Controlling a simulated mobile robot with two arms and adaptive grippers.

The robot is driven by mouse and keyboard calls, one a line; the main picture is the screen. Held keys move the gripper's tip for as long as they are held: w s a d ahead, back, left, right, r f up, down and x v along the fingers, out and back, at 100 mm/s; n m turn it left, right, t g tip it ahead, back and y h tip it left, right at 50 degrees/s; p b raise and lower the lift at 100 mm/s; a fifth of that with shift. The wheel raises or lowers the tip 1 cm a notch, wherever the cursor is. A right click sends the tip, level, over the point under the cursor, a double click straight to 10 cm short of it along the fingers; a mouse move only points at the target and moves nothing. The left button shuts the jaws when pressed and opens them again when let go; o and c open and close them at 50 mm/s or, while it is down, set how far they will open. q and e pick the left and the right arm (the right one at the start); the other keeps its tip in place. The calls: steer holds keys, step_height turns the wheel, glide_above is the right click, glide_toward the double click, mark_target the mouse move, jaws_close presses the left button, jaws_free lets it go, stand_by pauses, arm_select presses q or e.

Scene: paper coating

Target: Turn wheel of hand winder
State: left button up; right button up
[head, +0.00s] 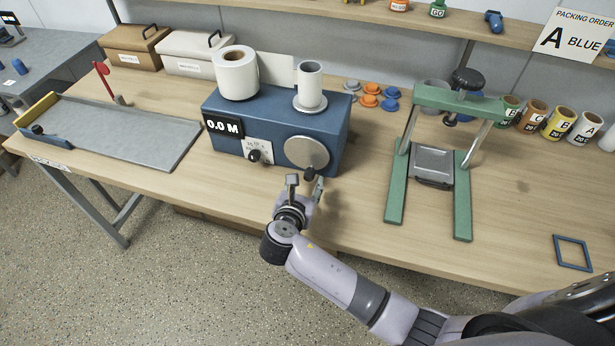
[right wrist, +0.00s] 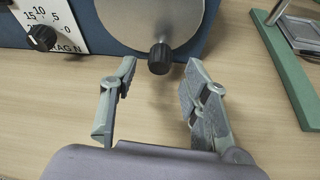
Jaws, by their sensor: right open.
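The hand winder is a blue box (head: 270,125) with a "0.0 M" display, on the wooden table. Its grey disc wheel (head: 307,153) is on the front face at the right. A black knob handle (head: 310,174) sits at the bottom of the wheel; it also shows in the right wrist view (right wrist: 160,58). My right gripper (head: 306,182) is open in front of the wheel. In the right wrist view its fingers (right wrist: 160,85) stand to either side of and below the knob, apart from it. My left gripper is not in view.
A white roll (head: 236,74) and a small core (head: 309,84) stand on the winder. A grey-topped board (head: 130,132) lies left. A green press frame (head: 455,170) stands right. A blue square frame (head: 572,252) lies at far right. Table between winder and press is clear.

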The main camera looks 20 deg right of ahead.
mark_target(304, 159)
steer(key=shift+x, duration=1.45)
steer(key=shift+c, duration=0.3)
jaws_close()
